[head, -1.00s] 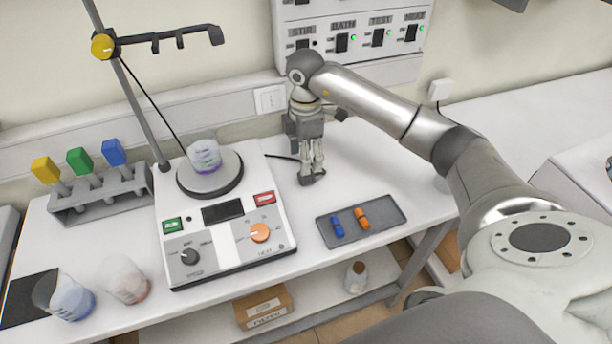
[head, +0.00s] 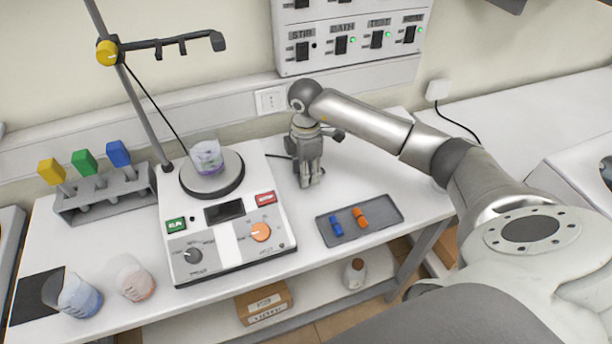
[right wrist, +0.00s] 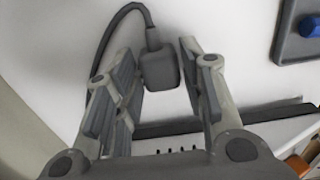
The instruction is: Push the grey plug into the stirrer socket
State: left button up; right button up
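My right gripper (head: 309,182) points down at the bench to the right of the hotplate stirrer (head: 226,219). In the right wrist view, its fingers (right wrist: 157,52) are apart, one on each side of the grey plug (right wrist: 157,70). A gap shows between the plug and the right finger; the left finger is very close to it. The plug's dark cable (right wrist: 108,34) curves away to the left. In the head view the gripper hides the plug. A white wall socket (head: 271,99) sits in the trunking behind the stirrer. My left gripper is out of view.
A grey tray (head: 387,220) with a blue and an orange piece lies right of the stirrer. A rack (head: 98,200) and beakers (head: 75,297) stand left. A switch panel (head: 350,55) hangs above; its STIR light is dark.

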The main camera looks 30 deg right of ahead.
jog(key=c, duration=0.5)
jog(key=shift+r, duration=0.15)
jog(key=shift+r, duration=0.6)
jog(key=s+a+r+b, duration=0.2)
jog(key=s+r, duration=0.3)
jog(key=s, duration=0.1)
jog(key=s+a+r+b, duration=0.2)
jog(key=s+a+r, duration=0.1)
jog(key=s+r, duration=0.3)
jog(key=shift+s+a+r, duration=0.3)
jog(key=shift+s, duration=0.1)
